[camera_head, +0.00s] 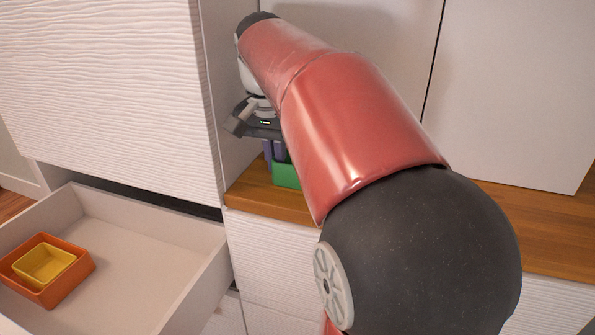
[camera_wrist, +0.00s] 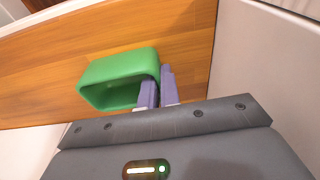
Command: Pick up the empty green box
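The green box (camera_head: 287,177) sits at the wooden counter, in the recess beside the white cabinet, partly hidden by my red arm. In the wrist view the green box (camera_wrist: 118,68) shows its open side, and nothing is seen in the visible part of its inside. My gripper (camera_head: 272,152) is at the box, with its purple fingers pointing down. In the wrist view my gripper (camera_wrist: 158,78) has one finger over the box's opening and the other just outside its right wall. The fingers are close together with that wall between them. I cannot tell whether they press on it.
An open white drawer (camera_head: 150,255) at the lower left holds an orange box (camera_head: 80,268) with a yellow box (camera_head: 44,264) inside. The wooden counter (camera_head: 265,203) has white panels behind it. A white textured cabinet (camera_head: 110,90) stands close to the left of my gripper.

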